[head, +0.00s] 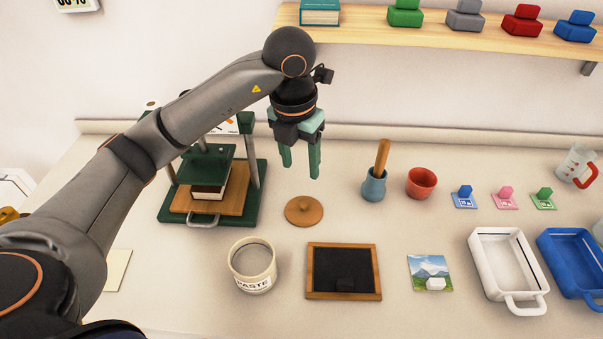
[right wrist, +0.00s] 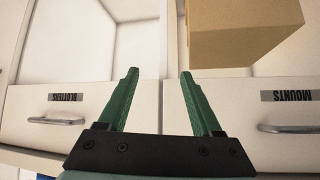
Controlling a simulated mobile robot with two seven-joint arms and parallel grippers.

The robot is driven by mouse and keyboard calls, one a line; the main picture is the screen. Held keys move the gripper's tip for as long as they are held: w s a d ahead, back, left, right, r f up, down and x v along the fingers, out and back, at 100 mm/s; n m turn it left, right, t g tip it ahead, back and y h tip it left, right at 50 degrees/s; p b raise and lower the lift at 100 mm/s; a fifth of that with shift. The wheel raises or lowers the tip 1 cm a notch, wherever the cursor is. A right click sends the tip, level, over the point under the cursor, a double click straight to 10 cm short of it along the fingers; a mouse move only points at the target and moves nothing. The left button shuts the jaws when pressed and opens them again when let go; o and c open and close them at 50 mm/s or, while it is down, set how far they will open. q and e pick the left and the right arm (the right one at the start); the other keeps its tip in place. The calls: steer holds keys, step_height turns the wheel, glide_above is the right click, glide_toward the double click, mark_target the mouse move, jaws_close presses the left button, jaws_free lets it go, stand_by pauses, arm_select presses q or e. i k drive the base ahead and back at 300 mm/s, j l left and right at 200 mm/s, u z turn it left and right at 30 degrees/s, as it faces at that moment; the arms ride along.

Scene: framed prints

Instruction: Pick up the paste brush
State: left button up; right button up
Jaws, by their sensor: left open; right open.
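A wooden handle (head: 383,156), the only brush-like thing in view, stands nearly upright in a blue-grey pot (head: 373,186) right of centre in the head view. Its lower end is hidden in the pot, so I cannot see bristles. My left gripper (head: 301,172) is open and empty, fingers down, left of the pot and apart from it. It hangs above a round wooden lid (head: 304,211). A cream tub marked PASTE (head: 252,283) stands open in front of the lid. My right gripper (right wrist: 160,72) is open and empty in the right wrist view, in front of white drawers.
A red bowl (head: 421,183) stands close right of the pot. A green press (head: 208,213) is at left. A dark framed board (head: 343,283), a landscape print (head: 430,273) and white (head: 481,287) and blue trays lie in front. The right wrist view shows a cardboard box (right wrist: 240,25).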

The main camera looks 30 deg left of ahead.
mark_target(384, 146)
steer(key=k, duration=1)
